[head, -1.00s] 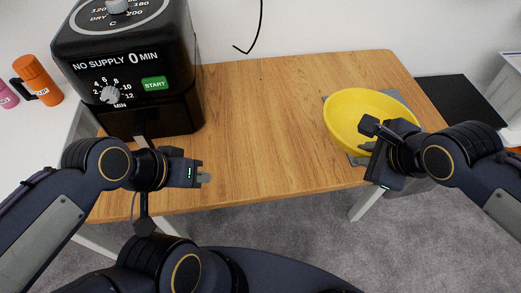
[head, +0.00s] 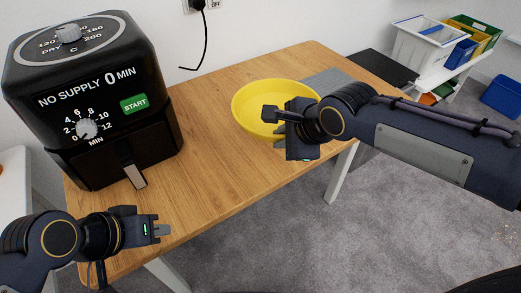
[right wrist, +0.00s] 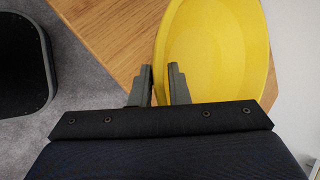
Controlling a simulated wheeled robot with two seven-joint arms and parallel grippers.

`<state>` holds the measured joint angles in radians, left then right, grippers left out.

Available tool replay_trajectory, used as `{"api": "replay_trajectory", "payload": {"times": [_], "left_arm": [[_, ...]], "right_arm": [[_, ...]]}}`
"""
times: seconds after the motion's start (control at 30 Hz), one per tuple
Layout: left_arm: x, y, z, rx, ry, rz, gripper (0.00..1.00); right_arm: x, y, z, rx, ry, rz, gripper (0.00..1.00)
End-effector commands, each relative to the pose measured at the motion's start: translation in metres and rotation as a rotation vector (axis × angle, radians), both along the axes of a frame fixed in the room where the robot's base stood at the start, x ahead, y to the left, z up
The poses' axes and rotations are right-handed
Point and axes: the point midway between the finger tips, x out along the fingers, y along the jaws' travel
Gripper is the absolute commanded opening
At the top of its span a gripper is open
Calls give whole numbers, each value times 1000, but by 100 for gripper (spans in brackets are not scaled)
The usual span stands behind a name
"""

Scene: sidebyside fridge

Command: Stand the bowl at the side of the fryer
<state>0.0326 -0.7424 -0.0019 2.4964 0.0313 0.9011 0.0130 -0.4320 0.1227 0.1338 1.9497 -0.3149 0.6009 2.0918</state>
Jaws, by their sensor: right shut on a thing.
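The yellow bowl (head: 262,103) is upright over the right part of the wooden table, left of the grey mat. My right gripper (head: 280,131) is shut on its near rim; in the right wrist view the rim of the bowl (right wrist: 215,55) lies between the two fingers (right wrist: 162,88). I cannot tell whether the bowl touches the table. The black fryer (head: 125,78) stands at the table's left end, with clear wood between it and the bowl. My left gripper (head: 163,230) is empty, in front of the fryer near the table's front edge; its finger gap is unclear.
The fryer's drawer handle (head: 133,176) sticks out toward me. The grey mat (head: 328,83) lies on the table's right part. The table (head: 205,150) is bare between fryer and bowl. Bins on a white shelf (head: 445,80) stand at the far right. A black cable (head: 204,45) hangs on the wall.

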Motion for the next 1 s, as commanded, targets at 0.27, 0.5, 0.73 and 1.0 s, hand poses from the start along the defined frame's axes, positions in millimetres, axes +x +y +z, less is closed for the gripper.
{"api": "replay_trajectory", "payload": {"times": [0.27,0.5,0.73,1.0], "left_arm": [[0,0,-7,0,0,0,0],[0,0,-9,0,0,0,0],[0,0,-14,0,0,0,0],[0,0,-15,0,0,0,0]], "right_arm": [[34,33,-45,1,-3,3,0],[45,42,-59,3,-6,0,0],[48,45,-85,0,-3,0,0],[48,46,-95,3,-5,-1,0]]}}
